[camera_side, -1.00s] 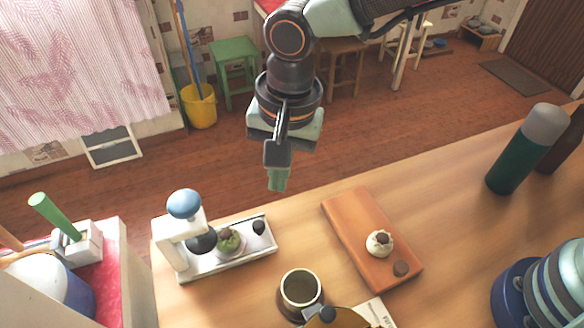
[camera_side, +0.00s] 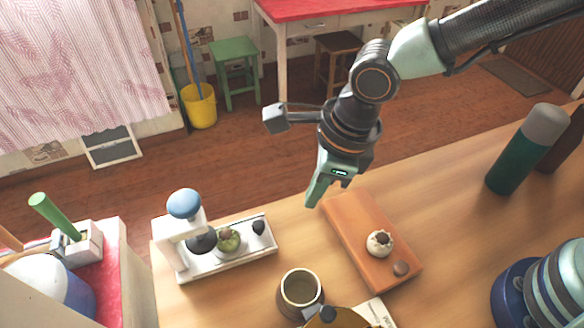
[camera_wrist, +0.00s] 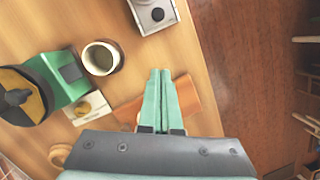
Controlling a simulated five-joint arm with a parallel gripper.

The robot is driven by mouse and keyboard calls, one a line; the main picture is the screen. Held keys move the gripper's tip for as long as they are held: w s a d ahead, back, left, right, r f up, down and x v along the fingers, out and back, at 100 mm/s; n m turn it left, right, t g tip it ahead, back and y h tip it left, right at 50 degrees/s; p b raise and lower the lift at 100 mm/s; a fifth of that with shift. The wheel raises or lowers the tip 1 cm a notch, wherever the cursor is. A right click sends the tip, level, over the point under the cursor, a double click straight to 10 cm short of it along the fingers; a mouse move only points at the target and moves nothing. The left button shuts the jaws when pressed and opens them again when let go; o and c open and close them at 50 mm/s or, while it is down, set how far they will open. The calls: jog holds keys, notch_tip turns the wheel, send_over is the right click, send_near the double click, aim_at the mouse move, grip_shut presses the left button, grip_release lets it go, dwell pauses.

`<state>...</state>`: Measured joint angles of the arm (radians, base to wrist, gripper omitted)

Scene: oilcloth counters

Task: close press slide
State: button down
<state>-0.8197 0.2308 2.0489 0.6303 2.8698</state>
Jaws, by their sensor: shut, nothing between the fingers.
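The press (camera_side: 172,232) stands at the left of the wooden counter, with a white frame, a blue ball knob on top and a dark pressing head. Its slide is a pale flat tray (camera_side: 207,269) reaching to the right, with a small black knob (camera_side: 258,227) at its far end. A round green item (camera_side: 228,241) sits on the slide, beside the pressing head. In the wrist view, only the slide's end with its black knob (camera_wrist: 157,14) shows at the top. My gripper (camera_side: 312,200) is shut and empty, in the air right of the slide, near the wooden board.
A wooden board (camera_side: 350,222) holds a cream-coloured round item (camera_side: 379,243) and a small brown piece. A cup (camera_side: 301,287) stands in front of the slide. A green bottle (camera_side: 515,160) and a blue striped object (camera_side: 545,290) stand at the right.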

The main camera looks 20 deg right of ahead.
aim_at(245, 240)
jog(key=x, duration=0.8)
jog(key=shift+s+a+f, duration=0.15)
jog(key=shift+a+f, duration=0.15)
jog(key=shift+f, duration=0.05)
jog(key=shift+w+a+r, duration=0.1)
jog(key=shift+w+a, duration=0.15)
jog(key=shift+a, duration=0.25)
jog(key=shift+w+a, duration=0.3)
jog(key=shift+a, duration=0.2)
jog(key=shift+w+a, duration=0.35)
jog(key=shift+a, duration=0.35)
jog(key=shift+a, duration=2.45)
